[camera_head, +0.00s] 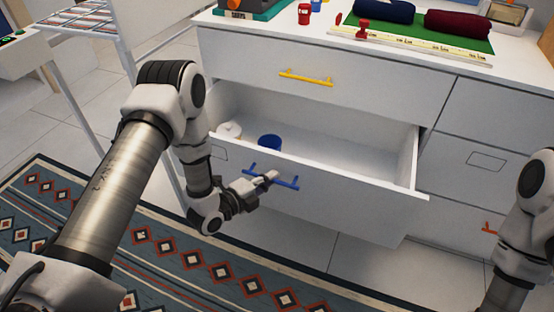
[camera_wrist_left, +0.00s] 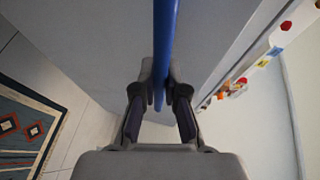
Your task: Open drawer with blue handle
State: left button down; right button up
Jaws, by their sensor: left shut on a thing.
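The white drawer (camera_head: 340,204) with the blue handle (camera_head: 285,184) stands pulled out from the cabinet, below a closed drawer with a yellow handle (camera_head: 306,78). My left gripper (camera_head: 268,178) is at the left part of the blue handle and shut on it. In the left wrist view, the blue handle (camera_wrist_left: 164,45) runs between the two fingertips of the gripper (camera_wrist_left: 160,88). Inside the open drawer are a blue cup (camera_head: 269,142) and a white round thing (camera_head: 229,130). My right arm shows at the right edge, but its gripper is out of view.
The cabinet top (camera_head: 265,36) holds a green mat (camera_head: 455,38) with dark rolled cloths and small red items. A closed drawer with an orange handle (camera_head: 490,229) is at the right. A patterned rug (camera_head: 190,262) lies on the floor in front. A white rack stands at the left.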

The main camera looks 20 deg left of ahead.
pick_arm(q)
jog(key=s+p, duration=0.1)
jog(key=s, duration=0.3)
jog(key=shift+s, duration=0.2)
jog(key=c, duration=1.2)
grip_release()
jog(key=shift+a, duration=0.1)
jog(key=v, duration=1.2)
